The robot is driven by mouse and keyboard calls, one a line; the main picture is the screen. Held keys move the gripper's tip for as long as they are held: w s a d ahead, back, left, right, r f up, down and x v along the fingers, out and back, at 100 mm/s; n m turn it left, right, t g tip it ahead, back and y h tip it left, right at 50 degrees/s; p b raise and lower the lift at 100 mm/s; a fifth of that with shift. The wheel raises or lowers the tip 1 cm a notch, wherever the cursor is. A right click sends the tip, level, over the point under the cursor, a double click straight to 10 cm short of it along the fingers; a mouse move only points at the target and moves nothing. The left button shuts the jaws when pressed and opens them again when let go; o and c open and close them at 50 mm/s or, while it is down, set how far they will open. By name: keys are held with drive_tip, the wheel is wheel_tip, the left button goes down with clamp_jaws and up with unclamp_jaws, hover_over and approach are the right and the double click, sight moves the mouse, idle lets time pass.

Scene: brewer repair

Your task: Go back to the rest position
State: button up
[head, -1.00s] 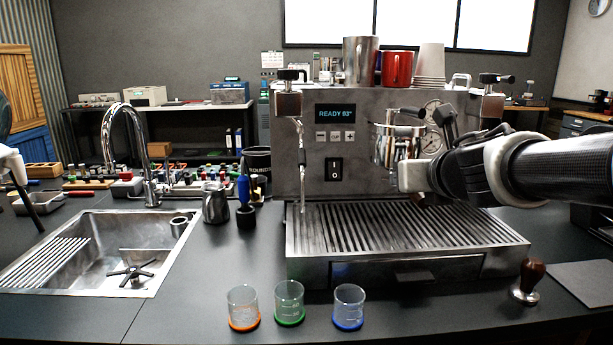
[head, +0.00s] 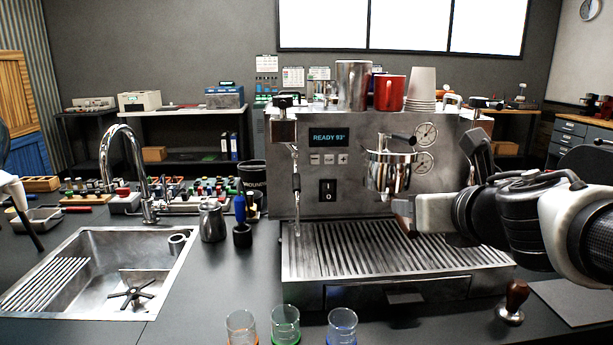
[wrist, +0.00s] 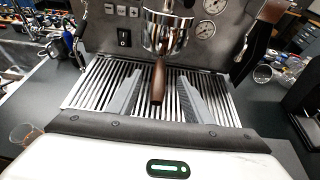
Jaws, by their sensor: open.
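My gripper (head: 425,212) is in front of the espresso machine (head: 255,215) at its right side, above the drip tray (head: 300,268). In the wrist view my gripper (wrist: 158,92) has its two grey fingers spread apart, with nothing clamped between them. The portafilter (head: 388,178) sits in the group head. Its brown handle (wrist: 157,82) points towards me and appears between the open fingers in the wrist view. In the head view the handle is largely hidden by my gripper.
A sink (head: 90,310) with a tap is at left. Three glasses (head: 241,328) stand at the front edge. A tamper (head: 513,303) stands at the front right. A steel pitcher (head: 212,222) stands left of the machine. Cups (head: 390,92) stand on top.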

drive_tip(key=s+d+r+m+h+p, duration=0.1)
drive_tip(key=s+d+r+m+h, duration=0.2)
drive_tip(key=m, duration=0.7)
drive_tip(key=s+d+r+m+h+p, duration=0.2)
drive_tip(key=s+r+m+h, duration=0.1)
drive_tip(key=m, duration=0.7)
drive_tip(key=s+a+f+m+g+y, duration=0.7)
drive_tip(key=s+a+f+m, duration=0.4)
drive_tip(key=a+f+m, duration=0.4)
wheel_tip(320, 180, up, 19)
drive_tip(key=d+m+h+p, duration=0.1)
drive_tip(key=p, duration=1.7)
drive_tip(key=shift+f+g, duration=0.2)
drive_tip(key=shift+g, duration=0.2)
